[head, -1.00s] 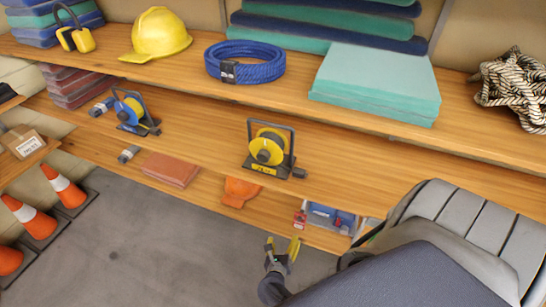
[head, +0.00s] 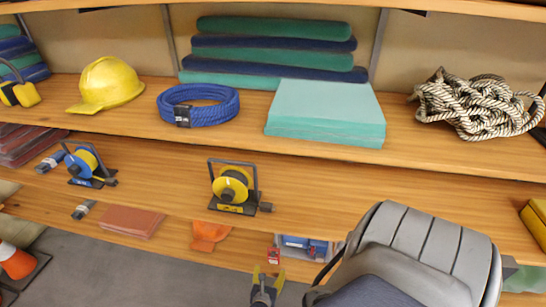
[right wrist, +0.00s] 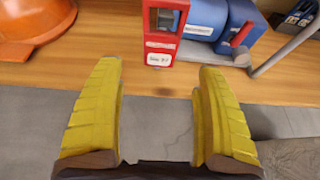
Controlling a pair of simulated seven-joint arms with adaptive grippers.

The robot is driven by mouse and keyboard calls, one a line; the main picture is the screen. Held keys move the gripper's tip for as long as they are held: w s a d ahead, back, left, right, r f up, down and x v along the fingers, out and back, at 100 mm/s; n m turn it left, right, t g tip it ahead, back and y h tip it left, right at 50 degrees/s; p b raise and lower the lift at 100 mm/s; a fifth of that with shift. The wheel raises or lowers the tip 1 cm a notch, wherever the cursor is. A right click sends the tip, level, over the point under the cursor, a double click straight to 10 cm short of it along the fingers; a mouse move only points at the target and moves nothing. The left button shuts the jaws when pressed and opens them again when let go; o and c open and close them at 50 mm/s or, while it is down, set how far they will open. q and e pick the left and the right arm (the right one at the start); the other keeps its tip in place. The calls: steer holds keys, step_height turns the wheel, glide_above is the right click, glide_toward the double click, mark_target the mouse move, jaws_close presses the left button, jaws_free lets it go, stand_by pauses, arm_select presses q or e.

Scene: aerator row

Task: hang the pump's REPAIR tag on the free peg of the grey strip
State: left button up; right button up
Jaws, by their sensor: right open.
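My right gripper (head: 266,279) is open and empty in front of the lower shelf's edge. In the right wrist view its yellow fingers (right wrist: 158,70) stand apart, with a red piece bearing white labels (right wrist: 160,35) ahead between and beyond the tips, not touched. I cannot read whether this is the REPAIR tag. The red piece also shows in the head view (head: 277,254). Just behind and to its right is a blue machine with a white label (right wrist: 206,18), which looks like the pump (head: 297,242). I cannot make out the grey strip or its pegs. My left gripper is out of view.
An orange object (head: 209,234) and a reddish-brown flat stack (head: 132,221) lie left on the low shelf. Yellow and blue reels (head: 232,187) stand on the shelf above. A grey rod (right wrist: 285,48) juts out right of the pump. Grey floor lies below.

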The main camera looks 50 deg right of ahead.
mark_target(274, 260)
steer(key=shift+x, duration=3.95)
steer(key=shift+c, duration=0.2)
steer(key=c, duration=1)
steer(key=shift+c, duration=0.2)
steer(key=shift+r, duration=0.1)
steer(key=shift+r, duration=0.6)
steer(key=shift+r, duration=0.1)
steer(key=shift+a, duration=0.15)
